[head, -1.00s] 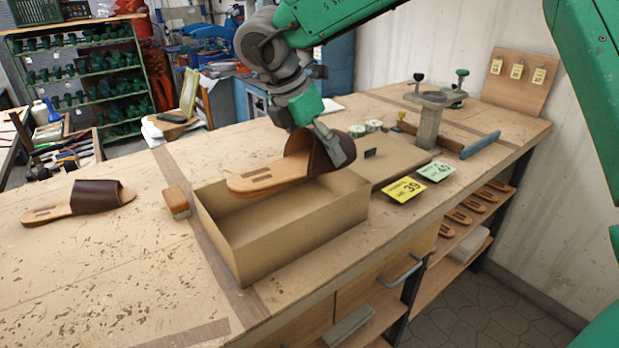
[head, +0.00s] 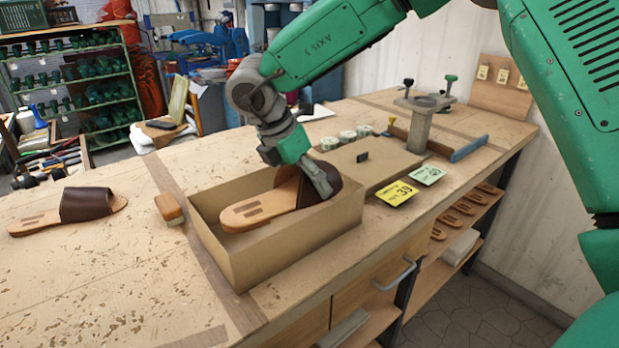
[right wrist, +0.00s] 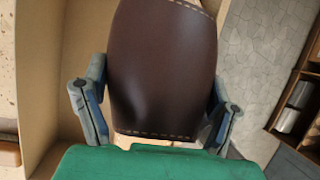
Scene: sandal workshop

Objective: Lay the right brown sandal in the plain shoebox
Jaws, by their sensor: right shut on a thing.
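A brown sandal (head: 264,208) with a dark strap and tan sole is held by my right gripper (head: 318,178), which is shut on its strap. In the right wrist view the dark strap (right wrist: 163,70) fills the space between the fingers, with the cardboard wall (right wrist: 42,80) to the left. A second brown sandal (head: 88,205) lies on the bench at the left. My left gripper does not show.
A wooden brush (head: 169,208) lies just left of the box. A flat cardboard piece (head: 375,168) lies right of it, with yellow (head: 396,193) and green (head: 427,175) cards nearby. A clamp stand (head: 421,125) stands behind. The bench front left is clear.

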